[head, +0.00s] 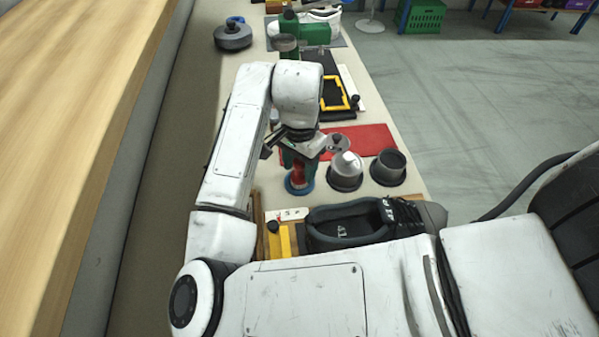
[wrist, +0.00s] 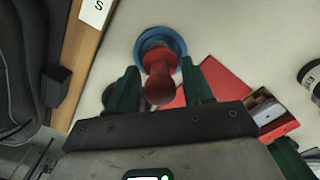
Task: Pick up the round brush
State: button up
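The round brush, with a red knobbed handle (wrist: 160,84) and a round blue base (head: 299,187), stands upright on the bench. In the wrist view its handle points toward the camera and lies between the two green fingers of my gripper (wrist: 160,84). The fingers are spread, with visible space on both sides of the handle. In the head view my gripper (head: 297,158) is over the brush and hides part of its handle. I cannot tell how far down the fingers reach along the handle.
Right of the brush, two grey cups (head: 346,173) (head: 388,168) stand near a red mat (head: 372,139). A dark shoe (head: 350,222) lies in front, beside a yellow block (head: 285,241). A yellow frame (head: 341,95) lies farther back.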

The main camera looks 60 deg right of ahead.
grip_shut()
jog(key=shift+r, duration=0.15)
jog(key=shift+r, duration=0.2)
notch_tip(320, 180, up, 2)
jog(key=shift+r, duration=0.1)
jog(key=s+d+r+p, duration=0.1)
jog(key=s+r, duration=0.9)
jog(key=s, duration=0.4)
jog(key=shift+d, duration=0.2)
